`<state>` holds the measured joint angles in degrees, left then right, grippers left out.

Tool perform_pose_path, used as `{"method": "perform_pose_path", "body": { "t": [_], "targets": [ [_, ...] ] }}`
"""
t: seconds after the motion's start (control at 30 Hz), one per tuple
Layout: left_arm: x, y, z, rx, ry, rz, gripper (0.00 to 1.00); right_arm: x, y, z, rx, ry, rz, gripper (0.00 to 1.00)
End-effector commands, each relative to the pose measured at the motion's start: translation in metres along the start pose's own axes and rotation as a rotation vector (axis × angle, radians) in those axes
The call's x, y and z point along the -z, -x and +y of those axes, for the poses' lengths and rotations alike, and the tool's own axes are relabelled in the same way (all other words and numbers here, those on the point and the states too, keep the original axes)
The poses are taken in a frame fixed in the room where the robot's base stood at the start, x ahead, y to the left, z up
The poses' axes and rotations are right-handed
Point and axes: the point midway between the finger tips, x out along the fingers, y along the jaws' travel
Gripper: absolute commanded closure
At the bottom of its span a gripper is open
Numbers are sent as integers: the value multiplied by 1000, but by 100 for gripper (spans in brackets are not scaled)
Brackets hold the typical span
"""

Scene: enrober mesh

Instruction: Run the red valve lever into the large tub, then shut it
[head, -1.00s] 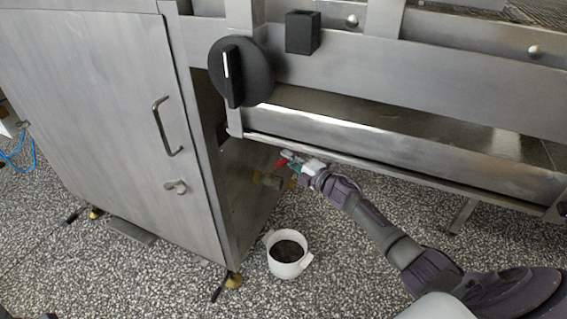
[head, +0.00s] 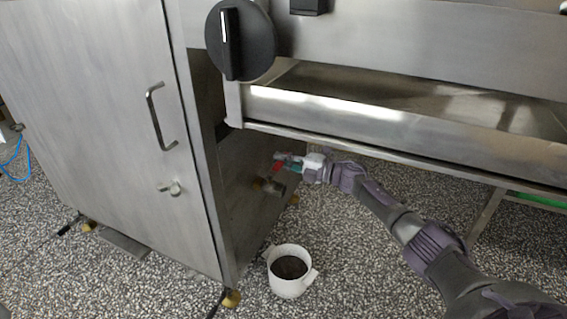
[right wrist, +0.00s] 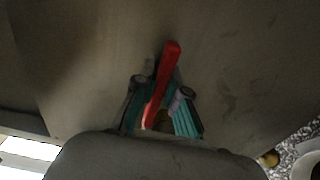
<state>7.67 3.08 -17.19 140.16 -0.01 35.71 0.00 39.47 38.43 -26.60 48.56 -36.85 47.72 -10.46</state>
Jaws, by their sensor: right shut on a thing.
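The red valve lever (head: 279,160) shows in the head view on the side of the steel cabinet, under the tray edge. A brass valve body (head: 268,185) sits just below it. My right gripper (head: 288,163) is at the lever. In the right wrist view the red lever (right wrist: 163,85) stands between the two teal fingers of the right gripper (right wrist: 160,112), which is shut on it. The large white tub (head: 289,284) stands on the floor below the valve, with dark contents inside. My left gripper is not in view.
The steel cabinet (head: 100,130) with a handle fills the left. A long steel tray (head: 400,128) overhangs my right arm. A black knob (head: 240,42) sits above. Speckled floor is open around the tub.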

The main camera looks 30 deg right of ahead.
Motion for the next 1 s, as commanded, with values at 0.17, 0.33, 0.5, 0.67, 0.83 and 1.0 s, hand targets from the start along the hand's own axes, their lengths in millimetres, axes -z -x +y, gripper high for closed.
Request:
{"method": "perform_pose_path", "body": {
  "t": [0.17,0.33,0.5,0.67,0.83,1.0],
  "targets": [
    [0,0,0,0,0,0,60,2,-1,-1,1,-1,5,100],
    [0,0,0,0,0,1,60,2,-1,-1,0,0,4,64],
    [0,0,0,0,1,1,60,1,-1,0,0,0,2,62],
    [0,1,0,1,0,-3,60,1,1,0,0,0,1,62],
    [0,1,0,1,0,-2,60,0,20,-2,3,1,0,62],
    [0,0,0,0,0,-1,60,0,57,-2,5,1,0,62]
  ]
}}
